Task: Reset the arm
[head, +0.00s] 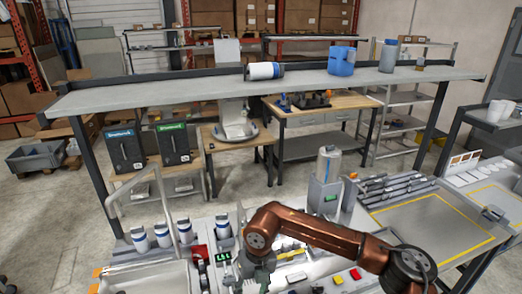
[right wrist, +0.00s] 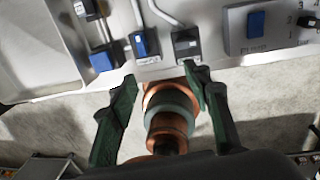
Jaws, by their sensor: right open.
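My right arm, copper-coloured, reaches in from the lower right in the head view and bends down over the workbench. In the right wrist view the two dark green fingers of the right gripper (right wrist: 163,78) stand wide apart. Nothing is held between them. A copper and grey round part, seemingly of my own body, shows beyond the fingers. My left gripper is in neither view.
White, blue-banded dispensers (head: 163,236) line the bench. A pale tray (head: 135,283) lies lower left. A grey cylinder station (head: 327,185) stands behind my arm. A yellow-outlined surface (head: 425,227) on the right is mostly clear. A long shelf (head: 200,88) spans behind.

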